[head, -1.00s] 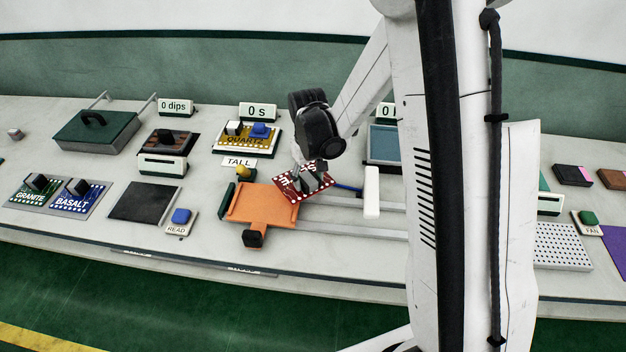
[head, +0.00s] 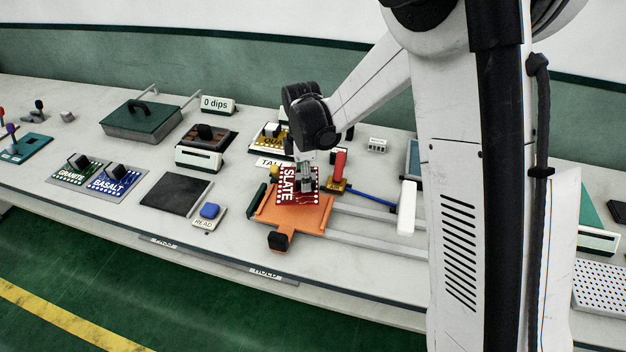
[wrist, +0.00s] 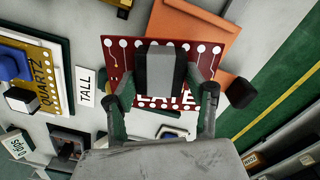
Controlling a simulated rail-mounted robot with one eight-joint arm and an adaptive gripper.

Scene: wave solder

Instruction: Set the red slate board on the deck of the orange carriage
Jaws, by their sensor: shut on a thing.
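The red slate board (head: 285,195) has white lettering, white edge dots and a grey block grip. My gripper (head: 306,178) is shut on this grip, which shows between the fingers in the wrist view (wrist: 165,92). The orange carriage (head: 318,222) is on rails at the bench front. The board overlaps its back part in the head view. In the wrist view the board (wrist: 118,60) looks nearer than the carriage (wrist: 178,22) and turned relative to it, covering only part. I cannot tell the exact gap.
A red-handled tool (head: 339,168) stands just right of the board. The quartz board (head: 268,137) and TALL label (head: 268,162) are behind the carriage. A white upright block (head: 407,208) is right, a black pad (head: 174,194) and blue READ button (head: 209,212) left.

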